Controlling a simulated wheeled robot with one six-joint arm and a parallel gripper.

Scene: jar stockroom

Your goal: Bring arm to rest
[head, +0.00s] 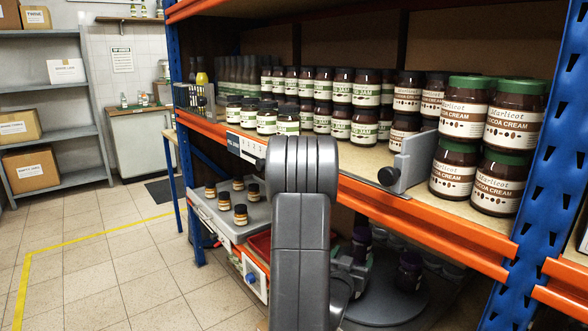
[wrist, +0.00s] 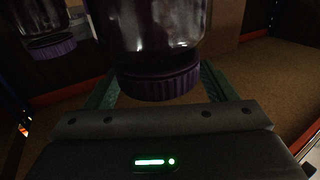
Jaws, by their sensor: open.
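My arm runs down the middle of the head view, its far end low before the rack's lower level. My gripper (wrist: 160,82) is open in the wrist view, with a green finger on each side of a dark jar with a purple lid (wrist: 160,80). The jar looks lid-down in that view. I cannot tell whether the fingers touch it. In the head view my gripper (head: 352,272) is partly hidden by my arm, close to a dark jar (head: 362,242).
A second dark jar (head: 410,270) stands on a grey round turntable (head: 395,301); another purple-lidded jar (wrist: 50,45) shows left in the wrist view. An orange shelf beam (head: 430,226) and many jars are above. A grey tray (head: 258,213) holds small jars. The left floor is clear.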

